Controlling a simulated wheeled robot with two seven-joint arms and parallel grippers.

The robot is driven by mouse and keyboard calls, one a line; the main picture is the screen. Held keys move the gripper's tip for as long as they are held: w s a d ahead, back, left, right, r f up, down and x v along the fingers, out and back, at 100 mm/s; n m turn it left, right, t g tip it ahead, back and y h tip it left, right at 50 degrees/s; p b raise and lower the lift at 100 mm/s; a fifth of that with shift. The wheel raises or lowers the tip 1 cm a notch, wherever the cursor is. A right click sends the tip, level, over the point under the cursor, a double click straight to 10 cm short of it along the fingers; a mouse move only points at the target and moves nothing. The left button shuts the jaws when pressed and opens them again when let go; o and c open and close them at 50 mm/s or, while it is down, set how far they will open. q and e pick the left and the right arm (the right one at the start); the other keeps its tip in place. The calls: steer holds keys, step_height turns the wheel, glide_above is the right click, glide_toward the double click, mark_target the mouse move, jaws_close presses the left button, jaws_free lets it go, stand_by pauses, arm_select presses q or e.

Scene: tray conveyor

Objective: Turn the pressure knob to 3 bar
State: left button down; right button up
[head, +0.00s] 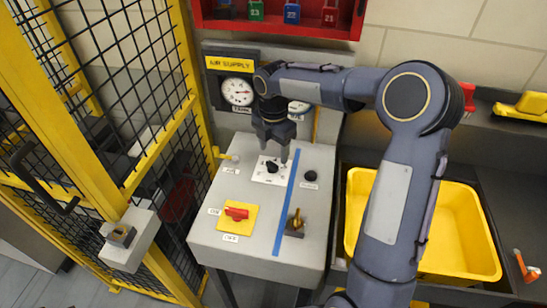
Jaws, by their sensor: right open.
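The black pressure knob (272,168) sits on a white dial plate (259,177) in the upper middle of the grey panel table (207,232). The dial markings are too small to read. My right gripper (276,152) points down at the knob, its fingers apart just above and behind it. I cannot tell whether a finger touches the knob. A round gauge (238,91) stands under the yellow "AIR SUPPLY" sign (231,63). A second gauge (299,106) is partly hidden by my right arm. My left gripper is not in view.
A red handle (236,213) on a yellow plate, a blue stripe (286,203), a yellow-handled lever (297,222) and a black button (310,176) share the table. Yellow mesh fencing (187,55) stands left. A yellow bin (463,215) stands right, partly behind my arm.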

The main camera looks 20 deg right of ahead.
mark_target(274, 163)
step_height(274, 163, up, 4)
steer(key=shift+f, duration=0.25)
steer(key=shift+s+r, duration=0.1)
steer(key=s+r+m+t+y, duration=0.1)
steer(key=s+r+m+t, duration=0.3)
steer(key=s+m, duration=1)
steer(key=s+a+f+m+y, duration=0.1)
steer(key=s+a+m, duration=0.1)
steer(key=s+m, duration=0.3)
steer(key=s+a+f+m+t+y, duration=0.1)
steer(key=s+a+f+m, duration=0.1)
steer(key=s+m, duration=0.3)
steer(key=s, duration=0.3)
steer(key=shift+f+t+y, duration=0.15)
steer(key=shift+t+y, duration=0.15)
steer(key=shift+y, duration=0.1)
steer(key=shift+s, duration=0.1)
